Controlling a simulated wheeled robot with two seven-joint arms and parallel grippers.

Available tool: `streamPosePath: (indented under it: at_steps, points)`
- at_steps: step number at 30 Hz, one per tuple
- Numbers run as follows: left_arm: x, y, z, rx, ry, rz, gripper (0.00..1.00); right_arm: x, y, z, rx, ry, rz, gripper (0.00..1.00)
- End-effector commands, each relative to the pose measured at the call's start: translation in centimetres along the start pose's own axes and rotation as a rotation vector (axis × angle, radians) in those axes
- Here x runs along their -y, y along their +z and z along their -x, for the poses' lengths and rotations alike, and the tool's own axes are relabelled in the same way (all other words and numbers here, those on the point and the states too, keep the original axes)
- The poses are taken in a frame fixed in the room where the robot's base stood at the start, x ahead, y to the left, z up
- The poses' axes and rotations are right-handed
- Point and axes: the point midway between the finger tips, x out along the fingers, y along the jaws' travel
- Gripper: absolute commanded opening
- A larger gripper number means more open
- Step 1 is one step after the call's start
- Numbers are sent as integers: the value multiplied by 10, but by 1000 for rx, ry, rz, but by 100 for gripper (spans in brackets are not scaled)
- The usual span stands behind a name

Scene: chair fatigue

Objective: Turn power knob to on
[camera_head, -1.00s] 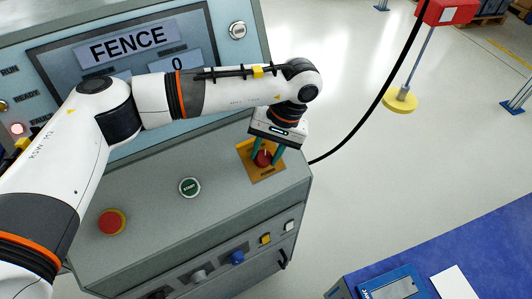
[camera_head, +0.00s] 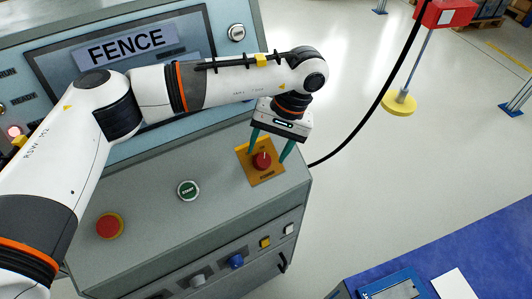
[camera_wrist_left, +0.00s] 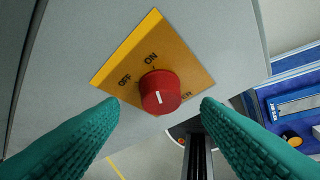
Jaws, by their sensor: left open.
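The power knob (camera_head: 262,161) is a round red knob on a yellow-orange plate (camera_head: 244,151) on the sloped console top. In the left wrist view the knob (camera_wrist_left: 160,92) carries a white pointer line, and the plate reads OFF and ON. The line points roughly toward the ON label (camera_wrist_left: 151,58). My left gripper (camera_head: 268,154) is open, its green fingers spread on either side of the knob, apart from it and empty. In the left wrist view both fingers (camera_wrist_left: 160,104) flank the knob with clear gaps. My right gripper is not in view.
A FENCE screen (camera_head: 125,46) stands behind. A black cable (camera_head: 372,115) hangs at the right. A blue table (camera_head: 470,250) is lower right.

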Motion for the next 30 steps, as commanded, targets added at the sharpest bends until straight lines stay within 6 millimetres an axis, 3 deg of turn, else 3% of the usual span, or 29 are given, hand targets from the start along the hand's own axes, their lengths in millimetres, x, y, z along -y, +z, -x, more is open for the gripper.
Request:
streamPosePath:
  at_steps: [6, 12, 18, 30]
  points:
    - [1, 1, 48, 5, 0, 0, 58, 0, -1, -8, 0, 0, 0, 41]
    - [1, 0, 81, 2, 0, -1, 58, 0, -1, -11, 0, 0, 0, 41]
    - [0, 0, 93, 0, 1, -1, 58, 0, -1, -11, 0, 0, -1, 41]
    - [0, 0, 94, 0, 0, -1, 58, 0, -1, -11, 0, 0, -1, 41]
